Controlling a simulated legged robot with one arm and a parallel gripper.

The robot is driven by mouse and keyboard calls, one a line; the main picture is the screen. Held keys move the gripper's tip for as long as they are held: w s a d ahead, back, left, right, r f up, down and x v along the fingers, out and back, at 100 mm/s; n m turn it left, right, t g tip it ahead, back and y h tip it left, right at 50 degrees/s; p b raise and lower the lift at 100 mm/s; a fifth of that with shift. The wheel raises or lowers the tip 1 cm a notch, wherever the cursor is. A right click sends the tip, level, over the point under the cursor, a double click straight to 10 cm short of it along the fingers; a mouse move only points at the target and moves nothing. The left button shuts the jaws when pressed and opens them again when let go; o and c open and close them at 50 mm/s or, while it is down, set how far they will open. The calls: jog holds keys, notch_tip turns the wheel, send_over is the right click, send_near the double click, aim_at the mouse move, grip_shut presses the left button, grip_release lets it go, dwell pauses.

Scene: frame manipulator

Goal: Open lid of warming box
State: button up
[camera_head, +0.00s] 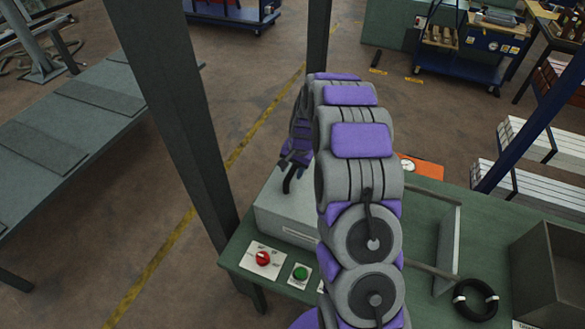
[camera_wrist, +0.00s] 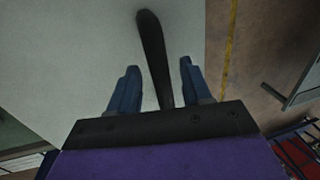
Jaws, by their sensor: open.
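The warming box is a light grey box (camera_head: 290,231) on the green table, partly hidden behind my arm. Its flat top looks shut. In the wrist view its pale lid (camera_wrist: 75,75) fills the left and middle. A black bar-like handle (camera_wrist: 151,42) stands out over the lid and runs down between my two blue fingers. My gripper (camera_wrist: 158,75) is open, with one finger on each side of the handle and visible gaps on both sides. In the head view my gripper (camera_head: 292,160) is above the box, partly hidden by my arm.
A red knob (camera_head: 263,258) and a green button (camera_head: 300,273) sit at the green table's (camera_head: 236,252) front left edge. A dark post (camera_head: 180,110) stands left of the box. A black cable coil (camera_head: 476,300) and an open grey bin (camera_head: 550,270) are at the right.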

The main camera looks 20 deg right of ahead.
jog(key=shift+d, duration=0.1)
jog(key=shift+c, duration=0.7)
grip_shut()
